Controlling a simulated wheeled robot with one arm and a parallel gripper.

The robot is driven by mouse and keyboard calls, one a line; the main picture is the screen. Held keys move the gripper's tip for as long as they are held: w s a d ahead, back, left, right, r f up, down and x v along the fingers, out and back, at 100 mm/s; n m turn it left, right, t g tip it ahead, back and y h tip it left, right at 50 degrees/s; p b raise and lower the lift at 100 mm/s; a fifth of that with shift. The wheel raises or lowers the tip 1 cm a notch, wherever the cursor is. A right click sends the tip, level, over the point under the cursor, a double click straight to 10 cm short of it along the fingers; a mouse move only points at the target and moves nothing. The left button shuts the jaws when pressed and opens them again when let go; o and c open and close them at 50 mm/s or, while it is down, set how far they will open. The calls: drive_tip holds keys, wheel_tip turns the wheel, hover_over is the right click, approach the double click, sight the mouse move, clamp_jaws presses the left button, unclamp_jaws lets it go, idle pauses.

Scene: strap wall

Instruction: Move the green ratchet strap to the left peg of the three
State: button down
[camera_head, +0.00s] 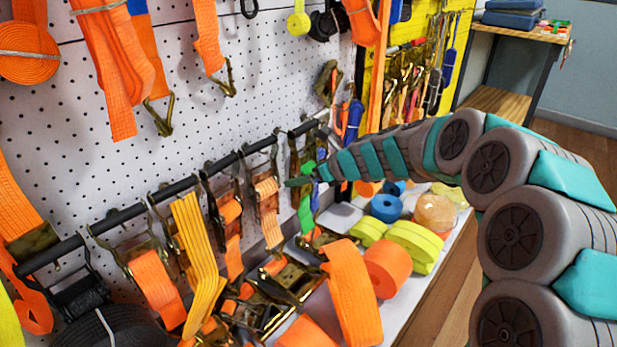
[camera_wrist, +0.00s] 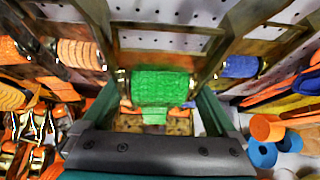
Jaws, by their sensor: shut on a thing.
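The green ratchet strap (camera_head: 306,212) hangs below the long dark rail (camera_head: 150,200), near its far right end. Its green webbing (camera_wrist: 160,87) fills the middle of the wrist view, with metal ratchet parts around it. My gripper (camera_head: 303,181) reaches in from the right and is shut on the green strap; the teal fingers stand on both sides of it in the wrist view. I cannot tell whether its hook still rests on the rail. I cannot clearly make out a separate group of three pegs.
An orange strap (camera_wrist: 80,54) hangs close on the left and a blue strap (camera_wrist: 240,67) close on the right. More orange and yellow straps (camera_head: 197,255) hang along the rail. Rolled straps (camera_head: 387,268) crowd the shelf below. White pegboard (camera_head: 280,75) stands behind.

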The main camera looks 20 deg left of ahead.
drive_tip(key=shift+w+a+f, duration=0.2)
drive_tip(key=shift+w+a, duration=0.1)
drive_tip(key=shift+a, duration=0.35)
drive_tip(key=shift+w+a+f, duration=0.15)
drive_tip(key=shift+w+a, duration=0.1)
drive_tip(key=shift+a, duration=0.4)
drive_tip(key=shift+w+a+f, duration=0.2)
drive_tip(key=shift+w+a, duration=0.1)
drive_tip(key=shift+a, duration=0.35)
drive_tip(key=shift+f+p, duration=0.1)
drive_tip(key=shift+p, duration=0.2)
unclamp_jaws()
drive_tip(key=shift+f, duration=0.1)
